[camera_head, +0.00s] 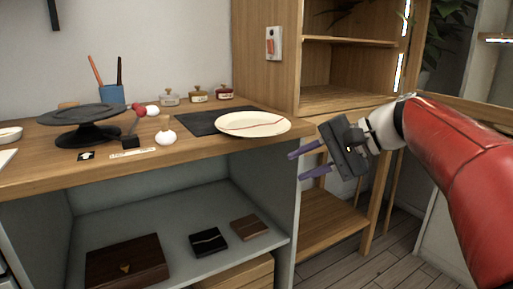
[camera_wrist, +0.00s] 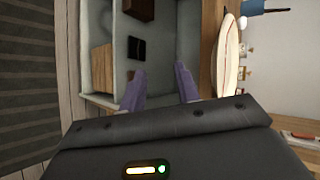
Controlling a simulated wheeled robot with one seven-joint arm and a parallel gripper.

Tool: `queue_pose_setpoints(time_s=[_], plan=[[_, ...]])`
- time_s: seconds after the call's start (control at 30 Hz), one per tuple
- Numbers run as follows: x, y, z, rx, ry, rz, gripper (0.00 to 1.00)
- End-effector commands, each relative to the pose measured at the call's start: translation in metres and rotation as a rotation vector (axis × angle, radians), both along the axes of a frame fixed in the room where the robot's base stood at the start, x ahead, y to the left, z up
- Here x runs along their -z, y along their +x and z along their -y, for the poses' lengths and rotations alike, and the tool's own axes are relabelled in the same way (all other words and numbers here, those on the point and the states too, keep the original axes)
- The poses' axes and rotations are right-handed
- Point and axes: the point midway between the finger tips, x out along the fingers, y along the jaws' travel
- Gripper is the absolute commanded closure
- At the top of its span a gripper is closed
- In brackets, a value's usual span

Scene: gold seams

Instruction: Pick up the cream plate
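The cream plate (camera_head: 253,125) lies at the right front of the wooden worktop, partly on a dark mat, with a thin reddish seam line across it. It also shows in the wrist view (camera_wrist: 229,60), edge-on and right of my fingers. My gripper (camera_head: 304,161) is to the right of the plate and a little lower, off the front of the worktop. Its two purple fingers are apart and point left, with nothing between them. In the wrist view my gripper (camera_wrist: 159,80) is open and faces the shelf below the worktop.
The dark mat (camera_head: 201,121) lies beside the plate. A black turntable (camera_head: 84,121), small jars (camera_head: 200,95) and a blue cup (camera_head: 111,95) stand on the worktop (camera_head: 50,178). Boxes (camera_head: 127,263) sit on the lower shelf. A wooden shelf unit (camera_head: 345,98) stands behind my arm.

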Motion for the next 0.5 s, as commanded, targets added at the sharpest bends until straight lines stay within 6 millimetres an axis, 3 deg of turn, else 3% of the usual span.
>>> queue_pose_setpoints(time_s=[0.03, 0.2, 0.33, 0.5], plan=[[-0.003, 0.019, 0.008, -0.01, 0.091, -0.005, 0.68], [-0.033, 0.045, 0.024, -0.064, 0.294, 0.007, 0.68], [-0.042, 0.051, 0.025, -0.085, 0.35, 0.014, 0.68], [-0.041, 0.053, 0.008, -0.088, 0.356, 0.014, 0.68]])
